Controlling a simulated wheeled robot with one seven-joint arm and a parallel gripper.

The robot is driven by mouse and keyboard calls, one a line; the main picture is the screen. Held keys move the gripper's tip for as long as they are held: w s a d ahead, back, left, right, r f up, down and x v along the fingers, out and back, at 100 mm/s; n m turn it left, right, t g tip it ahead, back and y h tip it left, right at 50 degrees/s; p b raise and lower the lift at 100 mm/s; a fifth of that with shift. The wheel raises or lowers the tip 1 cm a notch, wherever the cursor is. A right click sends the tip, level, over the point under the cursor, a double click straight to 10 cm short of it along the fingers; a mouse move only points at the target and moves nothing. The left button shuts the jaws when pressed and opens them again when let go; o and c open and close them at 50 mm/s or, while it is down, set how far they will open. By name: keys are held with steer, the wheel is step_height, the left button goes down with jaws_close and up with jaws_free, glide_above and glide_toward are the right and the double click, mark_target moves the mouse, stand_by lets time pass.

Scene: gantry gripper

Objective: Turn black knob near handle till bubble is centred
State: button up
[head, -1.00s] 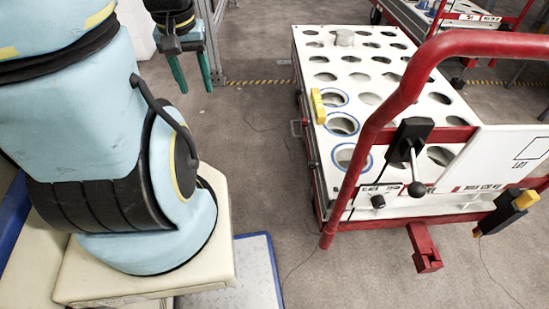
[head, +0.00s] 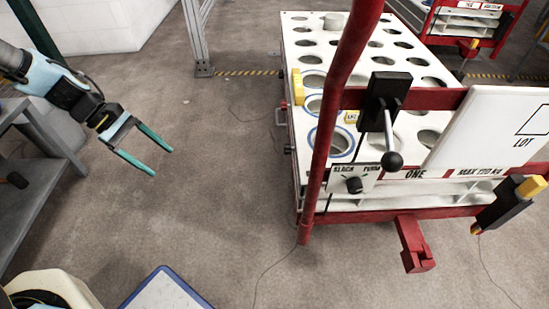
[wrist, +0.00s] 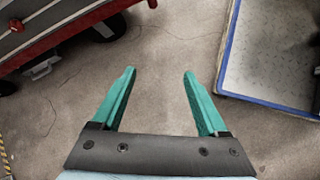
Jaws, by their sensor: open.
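The small black knob (head: 354,185) sits on a white plate marked SLACK and FIRM, on the cart's near end beside the red handle (head: 335,110). A lever (head: 389,135) with a black ball end hangs from a black block just above and right of it. A yellow block (head: 297,87), possibly a level, lies on the cart's left edge; no bubble can be made out. My gripper (head: 161,162), with green fingers, is open and empty over the floor, well left of the knob. The wrist view shows its fingers (wrist: 159,72) spread over bare floor.
The white cart top (head: 318,46) has several round holes. A red tow hitch (head: 413,245) juts out low in front, and a black and yellow part (head: 512,204) sits at right. A grey bench (head: 40,170) stands at left. Floor between gripper and cart is clear.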

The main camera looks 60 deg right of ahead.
steer(key=s+d+f+n+g+h+b, duration=0.2)
steer(key=s+d+f+b, duration=0.15)
steer(key=d, duration=0.35)
steer(key=s+d+f+n+g+h+b, duration=0.1)
steer(key=s+d+f+g+b, duration=0.15)
steer(key=s+d+f, duration=0.35)
steer(key=n+g+h+b, duration=0.3)
steer(key=n+h, duration=0.2)
glide_toward(287, 149)
steer(key=w+d+f+b+x, duration=0.1)
steer(key=b+x, duration=0.1)
steer(key=x, duration=0.6)
steer(key=shift+s+d, duration=0.15)
steer(key=shift+s, duration=0.05)
steer(key=shift+f, duration=0.15)
jaws_close()
